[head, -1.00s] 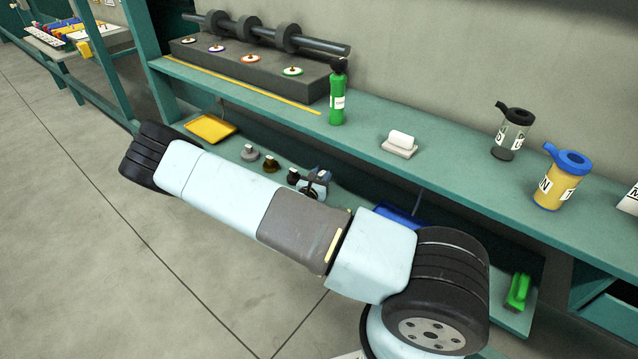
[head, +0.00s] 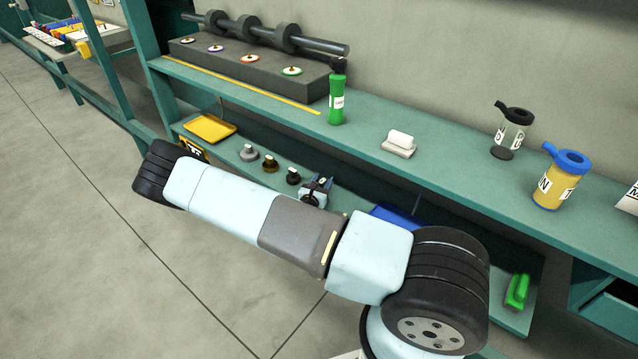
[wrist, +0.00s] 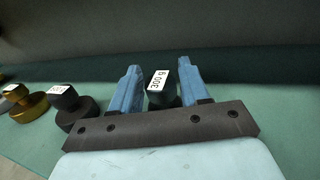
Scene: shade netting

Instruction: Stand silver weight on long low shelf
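The grey, silver-looking weight (head: 249,153) stands at the left end of a row of knobbed weights on the lower green shelf (head: 226,152). A brass weight (head: 270,164) and a black weight (head: 293,176) stand to its right; both also show at the left of the wrist view, brass (wrist: 28,107) and black (wrist: 76,112). My gripper (head: 318,185) is right of the black weight.
A yellow tray (head: 210,128) lies left of the weights; a blue item (head: 397,215) and a green-handled brush (head: 517,292) lie to the right. The upper shelf (head: 450,170) overhangs, holding a green bottle (head: 337,95), a white block (head: 400,144) and two lidded jars (head: 510,135).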

